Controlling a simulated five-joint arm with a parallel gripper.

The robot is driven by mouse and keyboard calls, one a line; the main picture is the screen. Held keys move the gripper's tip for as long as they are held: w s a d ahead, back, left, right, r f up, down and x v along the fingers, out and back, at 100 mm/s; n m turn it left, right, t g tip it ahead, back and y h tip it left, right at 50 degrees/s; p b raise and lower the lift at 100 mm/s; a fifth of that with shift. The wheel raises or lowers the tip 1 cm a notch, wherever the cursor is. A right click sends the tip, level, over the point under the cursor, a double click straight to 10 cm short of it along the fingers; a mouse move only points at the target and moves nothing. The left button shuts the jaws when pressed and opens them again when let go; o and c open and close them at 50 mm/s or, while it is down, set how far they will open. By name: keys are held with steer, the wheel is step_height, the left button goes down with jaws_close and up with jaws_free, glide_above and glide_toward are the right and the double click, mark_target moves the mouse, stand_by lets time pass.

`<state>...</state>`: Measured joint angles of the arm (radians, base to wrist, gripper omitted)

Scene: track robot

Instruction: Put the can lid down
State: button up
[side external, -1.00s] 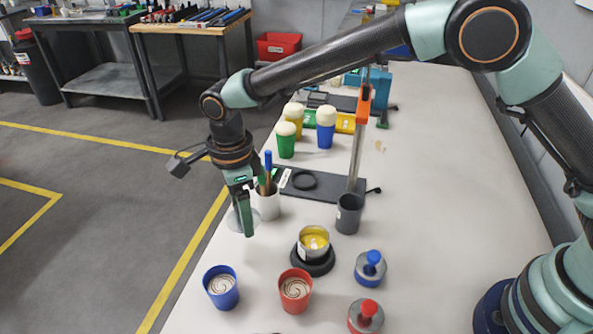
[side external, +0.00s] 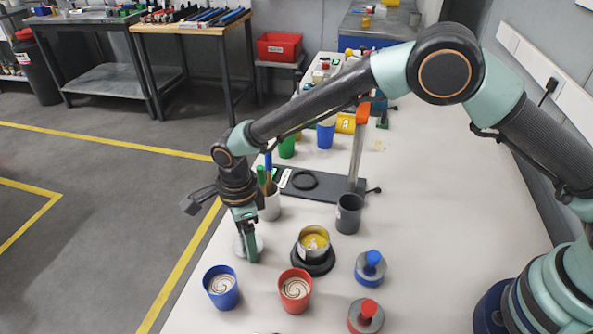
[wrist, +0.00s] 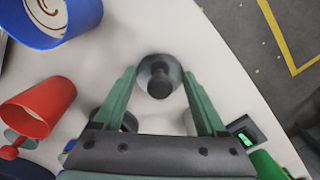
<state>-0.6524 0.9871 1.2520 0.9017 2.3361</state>
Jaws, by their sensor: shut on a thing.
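The can lid is a pale grey disc, partly hidden behind my fingers in the side view (side external: 240,247). In the wrist view the can lid (wrist: 148,68) sits between my fingertips, with a dark round knob at its middle. My gripper (side external: 248,257) points down and is shut on the lid. It is near the left edge of the table; whether the lid touches the table I cannot tell. An open can (side external: 313,240) with yellow contents stands on a black round base (side external: 318,268), right of my gripper and apart from it.
A blue cup (side external: 221,290) and a red cup (side external: 295,293) stand in front of my gripper. Blue-knobbed (side external: 371,264) and red-knobbed (side external: 366,312) grey pieces are at the right. A pen holder (side external: 270,204) is close behind, and a dark grey cup (side external: 348,214) stands further right.

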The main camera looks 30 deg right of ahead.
steer(key=o, duration=1.3)
steer(key=shift+f, duration=0.1)
steer(key=shift+c, duration=0.2)
step_height(320, 180, up, 12)
steer(key=d+r+n+t, duration=0.1)
steer(key=d+r+n, duration=0.3)
steer(key=d+r, duration=0.4)
steer(key=s+d+r+n+t, duration=0.1)
steer(key=s+d+r+n, duration=0.15)
steer(key=d, duration=0.35)
steer(key=s+d+r+n+t, duration=0.1)
steer(key=s+d+r+n, duration=0.1)
steer(key=d+n, duration=0.25)
steer(key=s+d+r+n+t, duration=0.1)
steer(key=s+d+r+n, duration=0.1)
steer(key=d, duration=0.4)
steer(key=s+d+f+n+t, duration=0.1)
steer(key=s+d+n, duration=0.5)
steer(key=d, duration=0.1)
steer(key=shift+s+f+t, duration=0.2)
steer(key=shift+f+t, duration=0.1)
steer(key=shift+f, duration=0.05)
